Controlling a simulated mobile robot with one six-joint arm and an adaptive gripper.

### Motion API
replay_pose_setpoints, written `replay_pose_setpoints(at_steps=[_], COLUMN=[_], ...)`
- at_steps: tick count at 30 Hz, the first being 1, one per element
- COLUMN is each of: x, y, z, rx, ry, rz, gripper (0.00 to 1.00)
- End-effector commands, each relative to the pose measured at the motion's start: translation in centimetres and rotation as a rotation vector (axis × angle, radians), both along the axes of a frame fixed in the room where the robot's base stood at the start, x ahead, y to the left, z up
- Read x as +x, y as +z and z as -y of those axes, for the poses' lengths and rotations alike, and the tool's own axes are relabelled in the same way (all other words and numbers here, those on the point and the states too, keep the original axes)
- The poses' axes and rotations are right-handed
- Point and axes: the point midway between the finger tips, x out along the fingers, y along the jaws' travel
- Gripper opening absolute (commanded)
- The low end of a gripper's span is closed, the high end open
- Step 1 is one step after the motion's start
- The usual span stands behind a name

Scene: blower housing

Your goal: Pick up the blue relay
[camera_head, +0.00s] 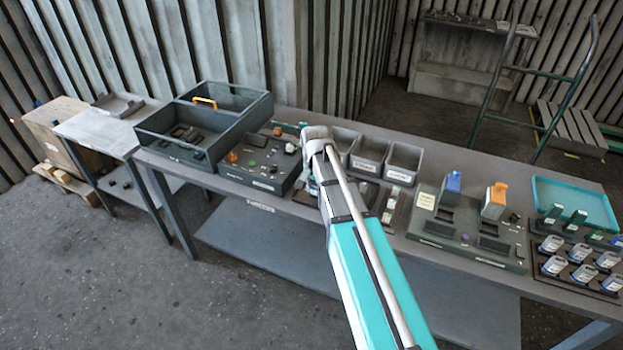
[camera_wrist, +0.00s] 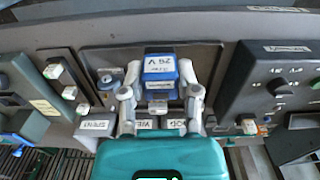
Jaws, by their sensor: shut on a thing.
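In the wrist view a blue relay (camera_wrist: 160,65) with a white label on top sits between the two fingers of my gripper (camera_wrist: 158,78). The gripper is shut on it. The relay is over or in a dark framed tray area (camera_wrist: 105,58); I cannot tell whether it is clear of the surface. In the head view my arm's end hides the gripper tips and this relay. Another blue block (camera_head: 452,185) stands upright in a grey panel (camera_head: 440,228) on the right, beside an orange one (camera_head: 494,200).
Grey bins (camera_head: 369,154) stand behind my arm on the workbench (camera_head: 398,243). A dark control box (camera_head: 240,172) and an open dark crate (camera_head: 160,146) are to the left. A teal tray (camera_head: 560,196) and a rack of several pale-topped parts (camera_head: 568,272) are at the right.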

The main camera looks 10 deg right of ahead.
Motion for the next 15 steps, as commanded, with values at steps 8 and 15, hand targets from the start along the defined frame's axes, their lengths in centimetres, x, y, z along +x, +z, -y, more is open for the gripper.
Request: replay_pose_setpoints(at_steps=[8, 15], x=[-1.8, -1.9], y=[0.8, 0.8], z=[0.1, 0.1], rx=[0.0, 0.0], ry=[0.0, 0.0], rz=[0.0, 0.0], gripper=[0.12, 0.12])
